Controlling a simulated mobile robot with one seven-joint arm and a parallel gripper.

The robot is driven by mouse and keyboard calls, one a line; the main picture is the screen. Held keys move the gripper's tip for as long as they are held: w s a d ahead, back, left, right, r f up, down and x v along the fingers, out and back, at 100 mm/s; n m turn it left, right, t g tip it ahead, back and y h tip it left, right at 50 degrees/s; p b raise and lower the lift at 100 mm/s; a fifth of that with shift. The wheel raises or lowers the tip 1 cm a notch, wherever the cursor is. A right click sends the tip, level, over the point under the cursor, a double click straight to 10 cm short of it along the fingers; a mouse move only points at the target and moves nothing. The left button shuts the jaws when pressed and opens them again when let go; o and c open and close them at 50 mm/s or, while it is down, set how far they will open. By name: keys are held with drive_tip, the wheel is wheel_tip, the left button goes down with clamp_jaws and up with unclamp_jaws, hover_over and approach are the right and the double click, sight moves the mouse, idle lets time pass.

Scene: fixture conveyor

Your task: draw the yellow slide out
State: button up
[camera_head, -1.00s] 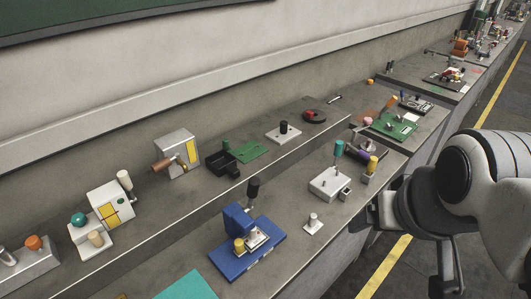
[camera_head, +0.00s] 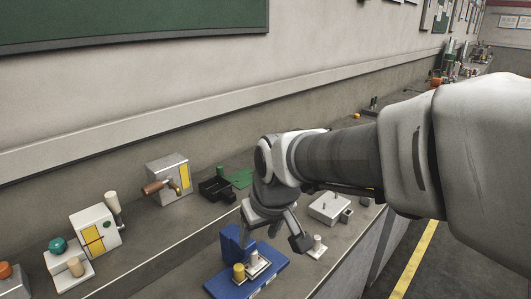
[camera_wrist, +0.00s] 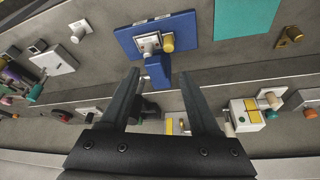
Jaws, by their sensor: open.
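Several yellow parts show, and I cannot tell for sure which is the slide. A yellow knob (camera_head: 239,272) stands on the blue fixture (camera_head: 220,287); in the wrist view the knob (camera_wrist: 168,42) sits beside a metal block. A grey box (camera_head: 160,172) has a yellow strip (camera_head: 185,175) on its face and a brown-handled lever. A white box (camera_head: 86,219) has yellow panels (camera_head: 93,235). My gripper (camera_head: 275,238) is open and empty above the blue fixture. In the wrist view its fingertips (camera_wrist: 159,76) lie either side of the blue upright, apparently above it.
A white block (camera_head: 325,207) and a small white peg base (camera_head: 318,248) stand right of the blue fixture. A teal mat (camera_wrist: 245,18) lies beside the blue fixture.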

sight(238, 266)
drive_tip(key=b+x, duration=0.1)
drive_tip(key=x, duration=0.5)
drive_tip(key=a+b+x, duration=0.1)
drive_tip(key=x, duration=0.6)
drive_tip(key=a+b+x, duration=0.1)
drive_tip(key=x, duration=0.5)
drive_tip(key=shift+s+a+f, duration=0.15)
drive_tip(key=shift+s+a, duration=0.05)
drive_tip(key=shift+s, duration=0.15)
clamp_jaws()
drive_tip(key=shift+w, duration=0.1)
idle(0.5)
